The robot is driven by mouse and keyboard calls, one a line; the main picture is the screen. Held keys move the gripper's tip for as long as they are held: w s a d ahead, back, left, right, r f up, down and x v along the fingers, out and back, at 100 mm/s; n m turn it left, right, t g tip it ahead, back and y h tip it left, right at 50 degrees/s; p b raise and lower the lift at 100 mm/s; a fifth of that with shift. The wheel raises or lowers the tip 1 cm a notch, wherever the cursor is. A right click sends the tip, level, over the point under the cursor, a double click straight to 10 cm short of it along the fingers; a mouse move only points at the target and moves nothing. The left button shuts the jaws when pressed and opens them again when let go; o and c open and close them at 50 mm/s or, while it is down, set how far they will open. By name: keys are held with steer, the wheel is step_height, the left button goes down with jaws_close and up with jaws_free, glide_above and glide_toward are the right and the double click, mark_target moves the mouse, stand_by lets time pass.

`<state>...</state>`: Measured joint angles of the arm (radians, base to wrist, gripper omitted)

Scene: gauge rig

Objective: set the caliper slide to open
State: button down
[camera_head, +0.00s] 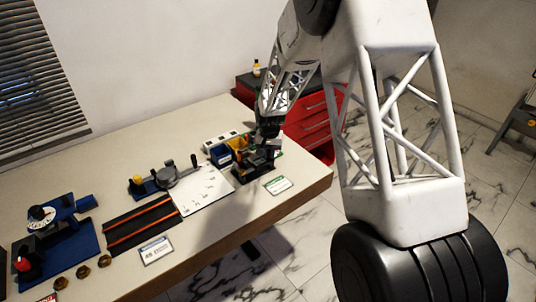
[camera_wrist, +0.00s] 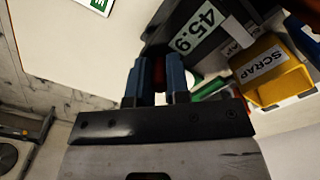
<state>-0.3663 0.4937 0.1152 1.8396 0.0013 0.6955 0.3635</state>
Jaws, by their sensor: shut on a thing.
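The caliper is a dark device (camera_head: 252,170) near the right end of the bench, partly hidden by my arm in the head view. Most of that piece is hidden by the fingers. In the head view my gripper (camera_head: 268,142) is over the caliper. The slide's position along the caliper cannot be told.
A yellow bin (camera_wrist: 272,72) marked SCRAP stands close beside the caliper, with a blue bin (camera_head: 221,155) near it. A green-edged card (camera_head: 279,185) lies in front. A white sheet (camera_head: 203,190), striped mat (camera_head: 142,226) and round fixture (camera_head: 178,176) lie to the left.

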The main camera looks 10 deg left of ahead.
steer(key=c, duration=1.1)
jaws_free()
steer(key=shift+w+d, duration=0.15)
steer(key=shift+r, duration=0.15)
steer(key=shift+r, duration=3.75)
